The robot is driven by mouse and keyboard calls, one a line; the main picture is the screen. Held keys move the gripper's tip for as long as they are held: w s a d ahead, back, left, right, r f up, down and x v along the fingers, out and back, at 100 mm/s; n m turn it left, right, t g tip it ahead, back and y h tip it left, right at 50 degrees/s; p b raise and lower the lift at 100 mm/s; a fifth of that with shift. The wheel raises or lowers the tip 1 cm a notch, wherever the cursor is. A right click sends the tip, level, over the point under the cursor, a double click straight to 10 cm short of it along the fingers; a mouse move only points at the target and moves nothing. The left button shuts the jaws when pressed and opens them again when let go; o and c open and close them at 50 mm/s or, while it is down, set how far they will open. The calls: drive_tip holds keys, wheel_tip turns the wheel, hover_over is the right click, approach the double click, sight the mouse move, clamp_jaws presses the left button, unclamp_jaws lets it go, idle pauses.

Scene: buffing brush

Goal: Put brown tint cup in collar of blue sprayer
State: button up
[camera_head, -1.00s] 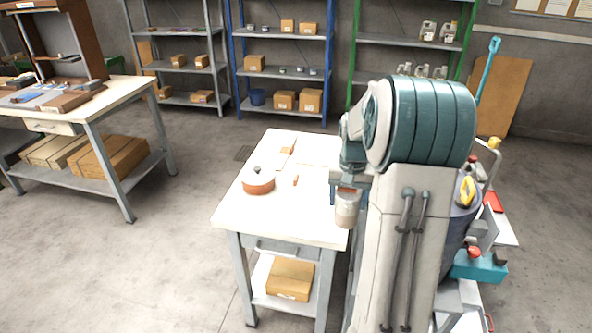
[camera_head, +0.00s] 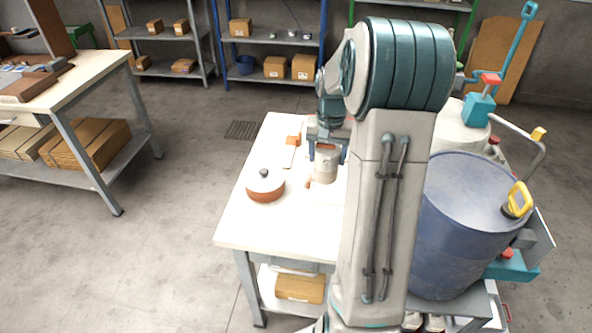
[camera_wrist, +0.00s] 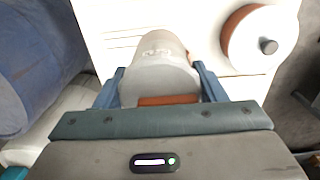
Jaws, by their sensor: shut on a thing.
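My gripper (camera_head: 327,152) is shut on a pale grey cup (camera_head: 325,168) with a brown part at its top. It holds the cup over the white table, and the same cup shows between the fingers in the wrist view (camera_wrist: 160,68). I cannot tell whether the cup touches the tabletop. To the right of my arm stands a large blue tank (camera_head: 460,200) with a yellow handle (camera_head: 518,198), partly hidden by the arm. Behind it is a white tank (camera_head: 458,130) with a teal head and wand (camera_head: 478,108). No collar can be made out clearly.
An orange-brown lidded pot (camera_head: 265,186) sits on the white table (camera_head: 240,225), left of the cup. Small brown items lie near the cup. A workbench (camera_head: 85,85) stands at left and shelves (camera_head: 275,42) behind. Open floor lies between bench and table.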

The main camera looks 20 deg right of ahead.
drive_tip(key=shift+w+a+f+p, duration=0.3)
drive_tip(key=shift+w+a+f, duration=0.3)
drive_tip(key=shift+a+f, duration=0.9)
drive_tip(key=shift+w+a+f+p, duration=0.35)
drive_tip(key=shift+w+a+f, duration=0.3)
drive_tip(key=shift+a+f, duration=0.9)
drive_tip(key=shift+w+a+f+p, duration=0.3)
drive_tip(key=shift+w+a+f, duration=0.3)
drive_tip(key=shift+a+f, duration=0.9)
drive_tip(key=shift+d+f, duration=0.3)
drive_tip(key=o, duration=1.1)
